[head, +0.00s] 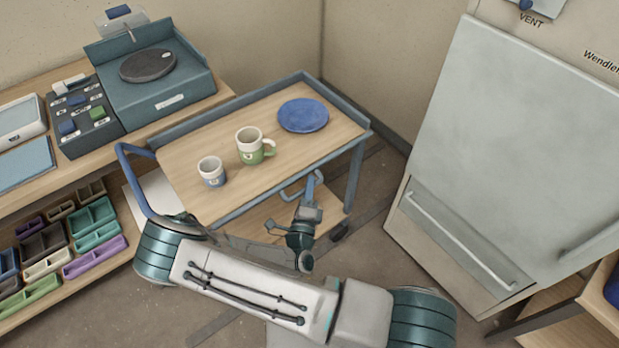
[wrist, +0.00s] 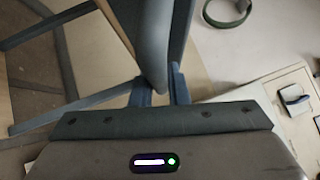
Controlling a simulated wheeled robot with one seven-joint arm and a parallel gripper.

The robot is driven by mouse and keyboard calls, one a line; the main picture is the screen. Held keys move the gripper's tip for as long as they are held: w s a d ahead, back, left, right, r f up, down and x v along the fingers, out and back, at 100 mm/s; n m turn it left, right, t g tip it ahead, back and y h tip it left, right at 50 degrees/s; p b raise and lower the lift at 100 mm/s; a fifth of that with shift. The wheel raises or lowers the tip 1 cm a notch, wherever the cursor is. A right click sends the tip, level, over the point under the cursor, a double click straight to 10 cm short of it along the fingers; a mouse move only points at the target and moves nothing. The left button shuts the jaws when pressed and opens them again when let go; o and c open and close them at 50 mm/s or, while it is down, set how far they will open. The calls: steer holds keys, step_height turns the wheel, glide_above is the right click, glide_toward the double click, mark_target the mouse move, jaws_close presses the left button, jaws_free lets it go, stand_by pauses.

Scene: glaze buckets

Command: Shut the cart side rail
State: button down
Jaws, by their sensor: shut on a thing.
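The cart (head: 185,150) has a wooden top with a raised blue-grey rim at the back and right end. A blue-grey strip runs along its near side, where the side rail (head: 238,211) appears to sit low, with no raised rim there. My gripper (head: 312,182) is at this near side, beside a light blue U-shaped bar. In the wrist view my gripper (wrist: 160,88) has its two blue fingers closed around the end of a grey-blue bar (wrist: 155,45), which looks like part of the rail. The fingers hide the contact, and the rail's exact tilt is unclear.
On the cart top stand a small white-and-blue cup (head: 211,171), a white-and-green mug (head: 251,146) and a blue plate (head: 303,115). A bench (head: 30,215) with a scale and bins is at left. A large pale cabinet (head: 510,150) stands at right.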

steer(key=n+p, duration=0.1)
steer(key=r+g+p, duration=0.1)
steer(key=p, duration=0.1)
steer(key=r+n+g+p, duration=0.1)
steer(key=p, duration=0.1)
steer(key=shift+w+a+n+y, duration=0.3)
steer(key=shift+w+y, duration=0.05)
steer(key=shift+y, duration=0.05)
steer(key=g+p, duration=0.1)
steer(key=n+g+p, duration=0.1)
steer(key=p, duration=0.1)
steer(key=shift+w+a, duration=0.15)
steer(key=shift+w, duration=0.1)
steer(key=shift+f+n, duration=0.15)
steer(key=shift+n, duration=0.15)
steer(key=c, duration=1.7)
jaws_free()
steer(key=shift+a, duration=0.1)
